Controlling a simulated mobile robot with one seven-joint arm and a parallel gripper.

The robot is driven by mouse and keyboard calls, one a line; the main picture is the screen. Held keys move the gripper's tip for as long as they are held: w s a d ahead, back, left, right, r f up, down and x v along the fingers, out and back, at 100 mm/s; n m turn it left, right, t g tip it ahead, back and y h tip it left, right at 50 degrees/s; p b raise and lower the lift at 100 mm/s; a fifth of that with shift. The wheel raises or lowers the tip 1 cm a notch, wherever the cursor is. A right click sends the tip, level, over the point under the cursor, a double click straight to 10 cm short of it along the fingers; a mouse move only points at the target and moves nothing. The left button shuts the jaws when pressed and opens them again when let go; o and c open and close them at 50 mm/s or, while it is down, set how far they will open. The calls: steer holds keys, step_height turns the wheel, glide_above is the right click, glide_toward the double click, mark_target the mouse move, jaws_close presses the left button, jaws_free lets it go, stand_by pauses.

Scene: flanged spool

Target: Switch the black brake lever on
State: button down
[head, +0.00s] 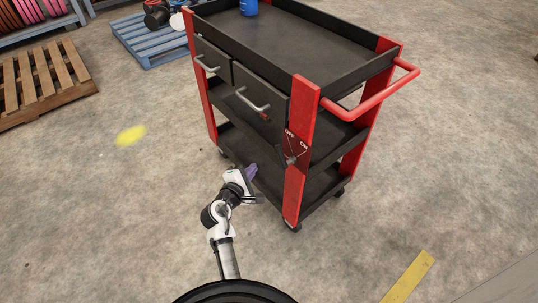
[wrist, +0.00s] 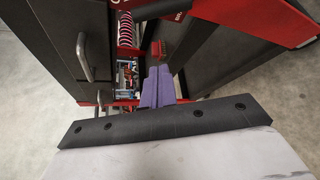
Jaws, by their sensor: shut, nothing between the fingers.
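The brake lever (head: 291,159) is a small dark part on the cart's near red corner post (head: 294,195), below white OFF and ON labels. It is too small to tell which label it points to. My gripper (head: 251,171) is left of the post and apart from the lever, low beside the cart's lower shelves. Its purple fingers (wrist: 157,88) are shut together with nothing between them, and point toward the cart in the wrist view. I cannot make out the lever in the wrist view.
The cart has black shelves, two drawers with metal handles (head: 253,101) and a red push handle (head: 375,95). A blue can (head: 249,7) stands on top. A wooden pallet (head: 42,78) and a blue pallet (head: 150,38) lie behind left. The floor around the cart's front is clear.

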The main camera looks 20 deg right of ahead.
steer(key=shift+w, duration=0.1)
steer(key=w+d+p, duration=0.3)
steer(key=w+d, duration=0.1)
steer(key=d, duration=0.4)
steer(key=shift+d+f+p, duration=0.2)
steer(key=shift+f+p, duration=0.05)
steer(key=shift+p, duration=0.05)
